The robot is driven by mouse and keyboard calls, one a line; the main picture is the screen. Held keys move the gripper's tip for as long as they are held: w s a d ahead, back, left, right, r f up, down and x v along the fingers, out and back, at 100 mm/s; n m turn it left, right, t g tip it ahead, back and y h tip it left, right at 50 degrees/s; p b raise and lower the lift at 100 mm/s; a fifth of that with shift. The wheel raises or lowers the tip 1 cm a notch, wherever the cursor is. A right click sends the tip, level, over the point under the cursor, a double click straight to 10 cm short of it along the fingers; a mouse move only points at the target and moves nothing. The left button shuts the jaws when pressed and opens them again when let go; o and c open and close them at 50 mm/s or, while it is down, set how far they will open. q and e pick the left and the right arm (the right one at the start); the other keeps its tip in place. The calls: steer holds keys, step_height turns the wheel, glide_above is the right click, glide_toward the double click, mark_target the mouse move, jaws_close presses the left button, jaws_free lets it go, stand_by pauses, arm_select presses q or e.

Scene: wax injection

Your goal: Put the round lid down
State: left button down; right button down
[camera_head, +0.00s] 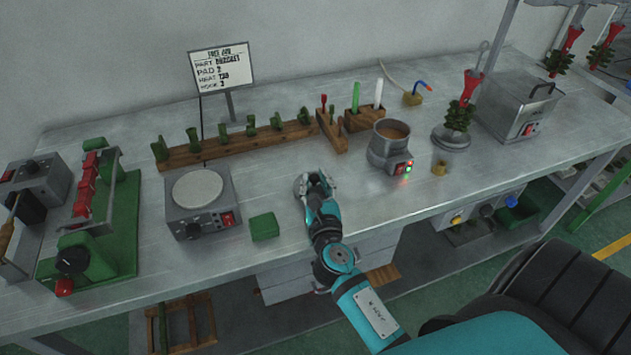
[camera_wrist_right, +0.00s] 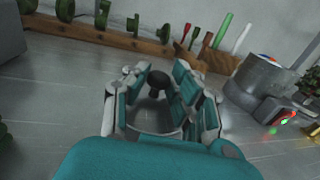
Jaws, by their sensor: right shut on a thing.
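The round lid (camera_wrist_right: 152,117) is a grey disc with a dark knob, seen between the fingers in the right wrist view. My right gripper (camera_head: 314,184) is shut on the lid, low over the bare bench between the hot plate and the wax pot. The gripper's fingers (camera_wrist_right: 160,90) hide much of the lid. I cannot tell whether the lid touches the bench. The wax pot (camera_head: 385,158) stands uncovered to the right with brown wax inside; it also shows in the right wrist view (camera_wrist_right: 257,80). My left gripper is not in view.
A hot plate (camera_head: 198,190) and a green block (camera_head: 264,226) stand to the left. A wooden rack (camera_head: 240,146) with green pieces runs behind. A small brass cup (camera_head: 439,168) is right of the pot. The bench (camera_head: 350,208) is clear around the gripper.

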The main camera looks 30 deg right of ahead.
steer(key=shift+s+f, duration=0.1)
steer(key=shift+f, duration=0.2)
steer(key=c, duration=1.2)
jaws_free()
steer(key=shift+f, duration=0.1)
steer(key=shift+o, duration=0.5)
steer(key=shift+f, duration=0.1)
steer(key=shift+r+p, duration=0.45)
steer(key=shift+r, duration=0.1)
steer(key=b+v, duration=0.3)
steer(key=v, duration=0.7)
steer(key=shift+s+a+r, duration=0.1)
steer(key=shift+s+a, duration=0.1)
steer(key=shift+s, duration=0.15)
steer(key=shift+s+a+r, duration=0.2)
steer(key=shift+s, duration=0.3)
